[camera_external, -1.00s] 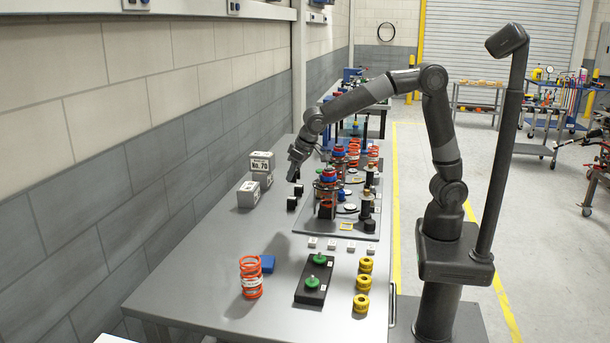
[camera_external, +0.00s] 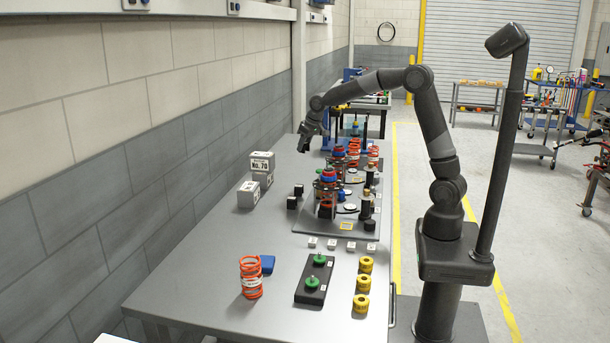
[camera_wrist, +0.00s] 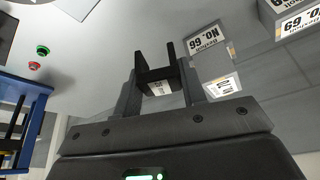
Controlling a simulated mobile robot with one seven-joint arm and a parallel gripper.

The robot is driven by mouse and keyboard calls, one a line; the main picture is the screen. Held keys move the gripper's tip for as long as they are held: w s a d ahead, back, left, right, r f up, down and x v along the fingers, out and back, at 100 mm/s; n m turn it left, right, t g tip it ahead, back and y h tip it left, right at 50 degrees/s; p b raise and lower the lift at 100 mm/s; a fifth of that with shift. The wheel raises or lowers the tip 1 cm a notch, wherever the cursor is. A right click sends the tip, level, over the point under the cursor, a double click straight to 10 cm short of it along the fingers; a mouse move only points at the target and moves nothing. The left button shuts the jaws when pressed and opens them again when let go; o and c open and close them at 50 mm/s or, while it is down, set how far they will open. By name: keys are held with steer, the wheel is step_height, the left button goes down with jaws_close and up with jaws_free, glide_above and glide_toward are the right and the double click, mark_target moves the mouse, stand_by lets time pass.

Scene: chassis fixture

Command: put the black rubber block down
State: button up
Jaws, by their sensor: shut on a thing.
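My gripper (camera_external: 304,148) is above the far part of the grey table, left of the fixture plate. In the wrist view, my gripper (camera_wrist: 159,85) is shut on a black rubber block (camera_wrist: 157,72) with a white label on its near side. The held block is too small and dark to make out in the external view. Two other small black blocks, a nearer one (camera_external: 291,202) and a farther one (camera_external: 298,190), stand on the table at the plate's left edge.
The fixture plate (camera_external: 345,252) carries red springs, posts and discs. Grey labelled boxes (camera_external: 249,195) stand by the wall; labelled boxes (camera_wrist: 208,63) also show in the wrist view. A blue frame (camera_wrist: 22,90) is at the wrist view's left. Bare table (camera_external: 215,268) lies in front.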

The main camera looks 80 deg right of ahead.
step_height(320, 180, down, 16)
steer(key=shift+r, duration=0.1)
stand_by(0.5)
steer(key=o, duration=1)
